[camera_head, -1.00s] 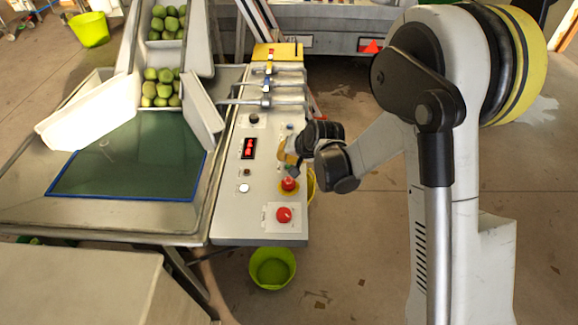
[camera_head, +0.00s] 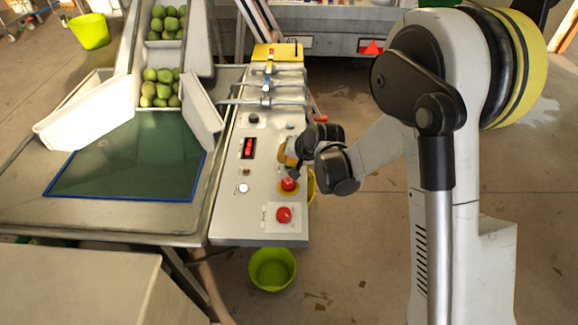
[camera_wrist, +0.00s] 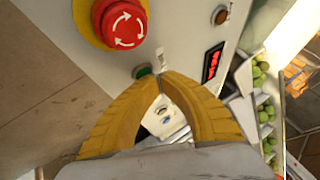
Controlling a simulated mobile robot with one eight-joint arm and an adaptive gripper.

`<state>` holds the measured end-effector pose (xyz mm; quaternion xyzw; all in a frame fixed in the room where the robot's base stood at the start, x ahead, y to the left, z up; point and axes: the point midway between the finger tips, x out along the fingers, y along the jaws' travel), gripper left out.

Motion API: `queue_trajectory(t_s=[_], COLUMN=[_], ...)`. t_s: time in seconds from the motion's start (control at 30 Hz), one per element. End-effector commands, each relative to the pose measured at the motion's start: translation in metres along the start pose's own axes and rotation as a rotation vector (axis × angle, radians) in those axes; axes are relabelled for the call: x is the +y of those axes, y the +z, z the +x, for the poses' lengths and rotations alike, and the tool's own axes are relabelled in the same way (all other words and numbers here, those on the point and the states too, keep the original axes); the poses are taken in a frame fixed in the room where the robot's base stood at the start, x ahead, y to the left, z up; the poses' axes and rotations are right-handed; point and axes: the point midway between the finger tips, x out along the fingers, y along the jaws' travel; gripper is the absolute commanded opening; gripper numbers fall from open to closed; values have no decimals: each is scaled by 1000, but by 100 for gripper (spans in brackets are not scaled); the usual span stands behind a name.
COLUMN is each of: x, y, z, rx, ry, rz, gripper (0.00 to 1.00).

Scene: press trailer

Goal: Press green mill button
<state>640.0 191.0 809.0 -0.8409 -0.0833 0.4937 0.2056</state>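A small green button (camera_wrist: 145,71) shows in the wrist view on the grey control panel, partly covered by my fingertips. My gripper (camera_wrist: 160,78) has curved yellow fingers whose tips meet just beside the button. I cannot tell whether they touch it. Nothing is held between them. In the head view my gripper (camera_head: 285,157) is low over the right part of the panel (camera_head: 262,208), above a red mushroom button on a yellow base (camera_head: 289,184). I cannot make out the green button in the head view.
The red mushroom button is close to my fingers in the wrist view (camera_wrist: 122,22). A second red button (camera_head: 284,214) is at the panel's front. A red digital display (camera_head: 249,147), a white button (camera_head: 244,188) and a dark knob (camera_head: 253,118) are left. Metal bars (camera_head: 262,102) cross the panel's far end.

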Motion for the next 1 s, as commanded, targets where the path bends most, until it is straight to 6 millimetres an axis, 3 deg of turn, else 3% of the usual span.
queue_trajectory(t_s=[0.5,1.0], x=[1,-6], y=[1,-6], z=[2,-11], rx=[0,0], ry=[0,0], rz=[0,0], gripper=[0,0])
